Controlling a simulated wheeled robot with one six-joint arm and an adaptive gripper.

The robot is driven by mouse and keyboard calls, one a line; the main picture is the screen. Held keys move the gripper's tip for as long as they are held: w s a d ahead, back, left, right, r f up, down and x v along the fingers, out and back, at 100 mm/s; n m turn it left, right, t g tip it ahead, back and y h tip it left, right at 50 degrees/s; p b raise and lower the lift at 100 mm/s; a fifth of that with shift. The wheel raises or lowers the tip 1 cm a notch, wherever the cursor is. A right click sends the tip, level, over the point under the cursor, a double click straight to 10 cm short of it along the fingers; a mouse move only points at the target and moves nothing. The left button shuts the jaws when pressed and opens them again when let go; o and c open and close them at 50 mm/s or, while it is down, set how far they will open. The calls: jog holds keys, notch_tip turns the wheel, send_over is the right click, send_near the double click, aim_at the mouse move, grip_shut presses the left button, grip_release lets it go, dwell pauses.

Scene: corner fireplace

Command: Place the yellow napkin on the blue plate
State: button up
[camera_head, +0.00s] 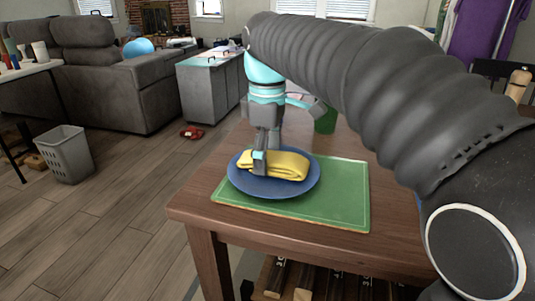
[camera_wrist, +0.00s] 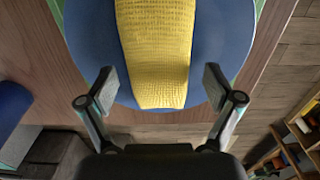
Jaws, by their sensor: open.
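The yellow napkin (camera_head: 284,165) lies folded on the blue plate (camera_head: 299,189) in the head view. The plate rests on a green mat (camera_head: 345,195) on the wooden table. My gripper (camera_head: 259,161) is low over the plate, at the napkin's left end. In the wrist view the napkin (camera_wrist: 156,50) is a long textured strip across the plate (camera_wrist: 90,40), its end near the plate's edge. My gripper (camera_wrist: 160,88) is open there, with its fingers apart on either side of the napkin's end, and nothing is clamped between them.
The wooden table (camera_head: 200,203) has its near left corner bare. A green cup (camera_head: 326,120) stands behind the plate, partly hidden by my arm. A grey basket (camera_head: 65,154) stands on the floor at left. Red shoes (camera_head: 192,132) lie on the floor.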

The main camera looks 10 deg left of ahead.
aim_at(268, 155)
notch_tip(268, 155, up, 12)
jog(key=p, duration=0.3)
jog(key=shift+r, duration=0.15)
jog(key=shift+d, duration=0.1)
